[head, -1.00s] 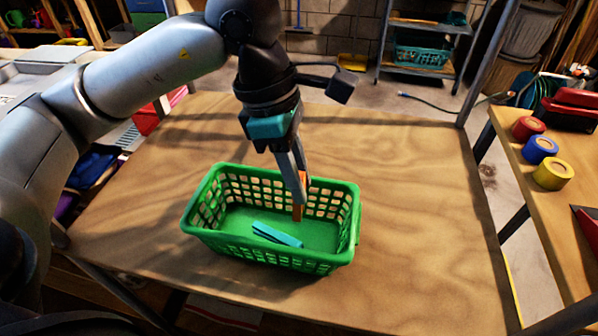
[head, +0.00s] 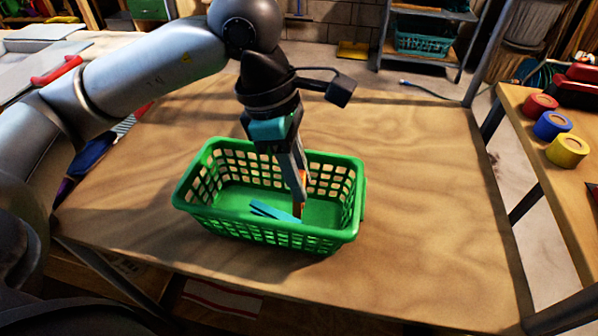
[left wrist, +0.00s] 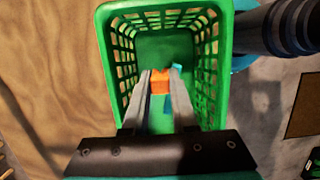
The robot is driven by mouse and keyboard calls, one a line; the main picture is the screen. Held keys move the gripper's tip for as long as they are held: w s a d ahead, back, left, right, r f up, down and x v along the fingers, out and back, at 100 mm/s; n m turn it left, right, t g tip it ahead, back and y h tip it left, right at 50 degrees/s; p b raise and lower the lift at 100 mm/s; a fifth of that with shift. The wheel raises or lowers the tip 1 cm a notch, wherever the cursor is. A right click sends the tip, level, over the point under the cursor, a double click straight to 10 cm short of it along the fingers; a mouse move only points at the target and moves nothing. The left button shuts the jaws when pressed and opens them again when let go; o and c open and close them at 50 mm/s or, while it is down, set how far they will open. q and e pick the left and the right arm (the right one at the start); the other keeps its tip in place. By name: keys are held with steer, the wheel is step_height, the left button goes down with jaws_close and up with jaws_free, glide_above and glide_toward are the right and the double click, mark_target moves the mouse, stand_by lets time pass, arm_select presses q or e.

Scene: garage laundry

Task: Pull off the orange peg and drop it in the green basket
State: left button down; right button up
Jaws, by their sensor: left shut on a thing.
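The green basket (head: 345,234) stands on the wooden table, and it fills much of the left wrist view (left wrist: 103,48). My left gripper (head: 301,196) points down inside the basket's right half. It is shut on the orange peg (left wrist: 159,81), which shows between the fingertips in the left wrist view. In the head view only a sliver of the peg (head: 303,180) shows beside the fingers. A light blue peg (head: 270,211) lies on the basket floor, just left of the fingertips and partly hidden in the left wrist view. My right gripper is not in view.
The wooden table (head: 430,190) is clear around the basket. On a side bench at the right are red (head: 541,105), blue (head: 552,124) and yellow (head: 567,150) tape rolls. A shelf with a teal basket (head: 425,41) stands behind.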

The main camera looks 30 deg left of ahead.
arm_select(q)
steer(key=c, duration=0.6)
jaws_free()
steer(key=shift+r, duration=0.25)
steer(key=shift+p+v, duration=2.95)
steer(key=shift+v, duration=4.4)
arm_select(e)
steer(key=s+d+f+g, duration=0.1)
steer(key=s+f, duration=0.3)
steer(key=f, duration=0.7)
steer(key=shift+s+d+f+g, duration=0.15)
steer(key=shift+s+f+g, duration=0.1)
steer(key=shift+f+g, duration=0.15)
